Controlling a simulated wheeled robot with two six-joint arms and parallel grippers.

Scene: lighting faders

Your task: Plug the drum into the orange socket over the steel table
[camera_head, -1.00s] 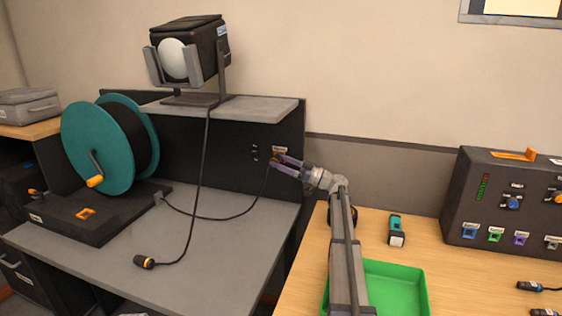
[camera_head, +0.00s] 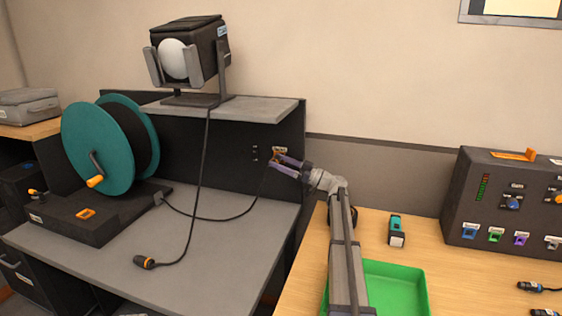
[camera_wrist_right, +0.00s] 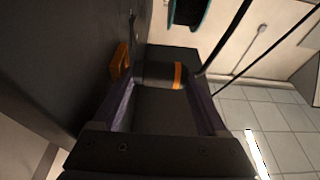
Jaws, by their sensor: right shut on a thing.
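The teal drum (camera_head: 97,148) stands on a black base on the steel table (camera_head: 215,250). Its cable runs from the base up to the plug in my right gripper (camera_head: 277,160). In the right wrist view my right gripper (camera_wrist_right: 163,98) is shut on the drum's plug (camera_wrist_right: 160,74), black with an orange ring. In the head view the fingers mostly cover socket and plug. My left gripper is not in view.
A lamp (camera_head: 188,50) stands on a shelf above the steel table; its cable hangs down to a loose plug (camera_head: 145,262) on the tabletop. At right, a wooden table carries a green tray (camera_head: 398,285), a small teal device (camera_head: 397,230) and a fader box (camera_head: 505,205).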

